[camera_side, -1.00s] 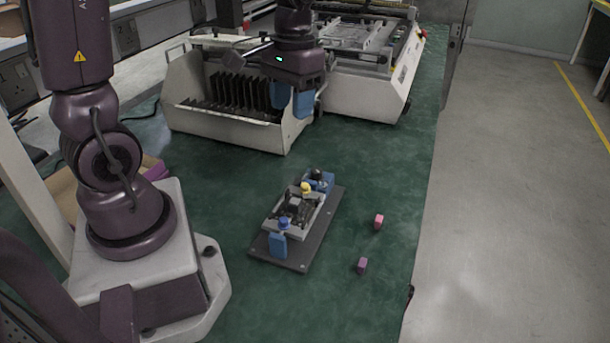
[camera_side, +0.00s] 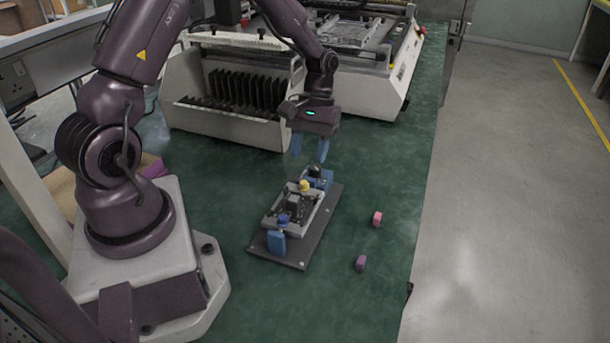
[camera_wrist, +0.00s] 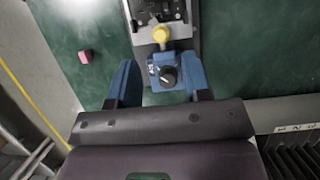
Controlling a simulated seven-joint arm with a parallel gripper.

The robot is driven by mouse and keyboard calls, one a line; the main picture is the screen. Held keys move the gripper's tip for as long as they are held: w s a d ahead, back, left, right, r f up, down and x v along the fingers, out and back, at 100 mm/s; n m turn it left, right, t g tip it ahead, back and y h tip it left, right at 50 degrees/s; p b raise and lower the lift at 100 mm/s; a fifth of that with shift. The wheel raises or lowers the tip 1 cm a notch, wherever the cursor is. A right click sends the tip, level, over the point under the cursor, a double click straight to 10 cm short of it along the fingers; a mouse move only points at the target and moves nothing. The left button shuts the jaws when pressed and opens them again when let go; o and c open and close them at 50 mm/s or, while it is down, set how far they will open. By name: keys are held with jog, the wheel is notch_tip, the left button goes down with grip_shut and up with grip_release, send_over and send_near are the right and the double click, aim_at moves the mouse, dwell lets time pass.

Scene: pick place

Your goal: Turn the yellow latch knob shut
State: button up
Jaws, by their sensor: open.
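The yellow latch knob (camera_side: 304,186) stands on a grey fixture (camera_side: 315,213) fixed on a dark base plate (camera_side: 299,256) on the green table. It also shows at the top of the wrist view (camera_wrist: 161,34). My gripper (camera_side: 309,158) is open and empty, above and behind the far end of the plate, apart from the knob. In the wrist view its blue fingers (camera_wrist: 160,82) stand on either side of a blue block with a black knob (camera_wrist: 168,75). I cannot tell which way the latch is turned.
A blue block with a blue knob (camera_side: 277,243) stands at the plate's near end. A pink block (camera_side: 377,219) and a purple block (camera_side: 361,263) lie to the right. A white slotted rack (camera_side: 225,124) stands behind. The table left of the plate is clear.

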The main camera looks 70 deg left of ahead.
aim_at(304, 181)
jog(key=x, duration=0.5)
jog(key=shift+d+f, duration=0.1)
jog(key=shift+f, duration=0.25)
